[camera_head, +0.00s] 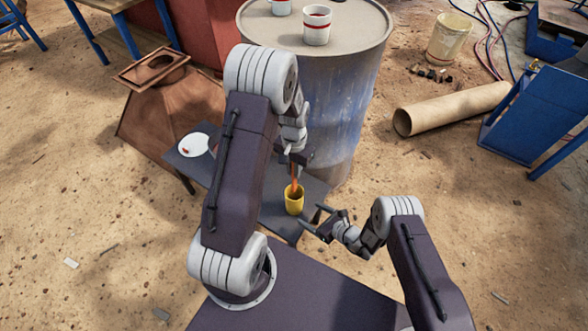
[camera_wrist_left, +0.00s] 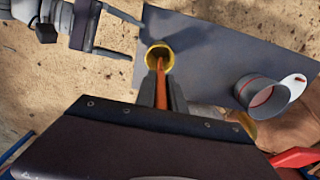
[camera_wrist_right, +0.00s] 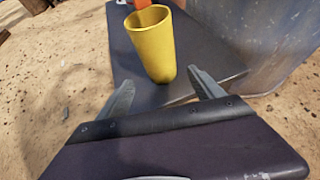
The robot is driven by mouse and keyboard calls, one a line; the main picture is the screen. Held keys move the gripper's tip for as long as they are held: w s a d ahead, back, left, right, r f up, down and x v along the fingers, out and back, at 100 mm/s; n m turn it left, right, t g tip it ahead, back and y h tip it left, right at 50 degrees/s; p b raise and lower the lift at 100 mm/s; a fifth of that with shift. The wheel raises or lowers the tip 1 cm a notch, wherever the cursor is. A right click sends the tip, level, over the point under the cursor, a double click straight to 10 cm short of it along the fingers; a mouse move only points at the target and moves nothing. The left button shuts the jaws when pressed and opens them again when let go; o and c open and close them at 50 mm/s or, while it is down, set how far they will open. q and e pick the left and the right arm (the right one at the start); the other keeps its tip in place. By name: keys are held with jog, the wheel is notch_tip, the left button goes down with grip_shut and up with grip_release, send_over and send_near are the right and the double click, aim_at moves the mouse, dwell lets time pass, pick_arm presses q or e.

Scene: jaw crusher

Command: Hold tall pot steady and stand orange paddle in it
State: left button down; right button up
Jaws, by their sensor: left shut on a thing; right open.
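The yellow tall pot (camera_head: 294,203) stands upright on a dark tabletop (camera_head: 272,215); it also shows in the left wrist view (camera_wrist_left: 158,49) and right wrist view (camera_wrist_right: 153,48). My left gripper (camera_head: 296,158) is shut on the orange paddle (camera_head: 295,181), above the pot. The paddle (camera_wrist_left: 161,90) points down at the pot's mouth; I cannot tell how far its lower end is inside. My right gripper (camera_head: 311,218) is open beside the pot, fingers pointing at it. In the right wrist view, the pot stands just beyond the open fingertips (camera_wrist_right: 161,78).
A white plate (camera_head: 193,145) lies at the table's far left. A grey cup (camera_wrist_left: 257,95) stands near it in the left wrist view. A large drum (camera_head: 340,80) with red-striped cups (camera_head: 317,28) stands close behind the table. A cardboard tube (camera_head: 450,108) lies on the ground.

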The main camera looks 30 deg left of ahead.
aim_at(300, 208)
jog(key=x, duration=0.9)
jog(key=shift+w+a+f, duration=0.1)
jog(key=shift+a, duration=0.25)
jog(key=c, duration=0.9)
jog(key=shift+o, duration=0.2)
dwell(0.5)
